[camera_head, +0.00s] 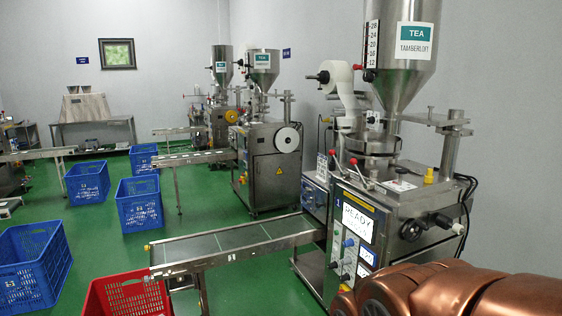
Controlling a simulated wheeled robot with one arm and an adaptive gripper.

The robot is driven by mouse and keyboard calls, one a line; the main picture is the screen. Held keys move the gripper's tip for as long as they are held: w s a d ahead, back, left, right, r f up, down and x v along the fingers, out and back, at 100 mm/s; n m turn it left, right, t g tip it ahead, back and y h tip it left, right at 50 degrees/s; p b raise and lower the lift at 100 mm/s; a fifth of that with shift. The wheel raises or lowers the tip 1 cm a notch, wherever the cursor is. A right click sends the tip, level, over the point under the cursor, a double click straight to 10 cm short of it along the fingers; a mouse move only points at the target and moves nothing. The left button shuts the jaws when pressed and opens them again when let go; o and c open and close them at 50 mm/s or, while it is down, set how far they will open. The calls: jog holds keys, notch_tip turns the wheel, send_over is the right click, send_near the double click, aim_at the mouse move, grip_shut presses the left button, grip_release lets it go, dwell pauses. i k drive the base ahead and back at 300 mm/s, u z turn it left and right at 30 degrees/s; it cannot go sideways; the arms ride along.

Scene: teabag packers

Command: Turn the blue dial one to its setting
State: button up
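The nearest packing machine (400,195) stands at the right, and its front panel faces left toward the conveyor. A small blue dial (349,243) sits on that panel, just below the white READY display (357,222). Green knobs and other small controls are close around the dial. The dial's pointer and scale are too small to read. My copper-coloured arm fills the bottom right corner, in front of the lower right of the machine. My gripper is not in view.
A conveyor (235,240) runs left from the machine. A red crate (128,295) stands below its end, and blue crates (139,203) stand on the green floor. More packing machines (265,165) stand behind. Free floor shows between the crates and conveyors.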

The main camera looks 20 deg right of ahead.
aim_at(350, 242)
jog(key=z, duration=0.2)
jog(key=i, duration=0.9)
jog(key=z, duration=0.55)
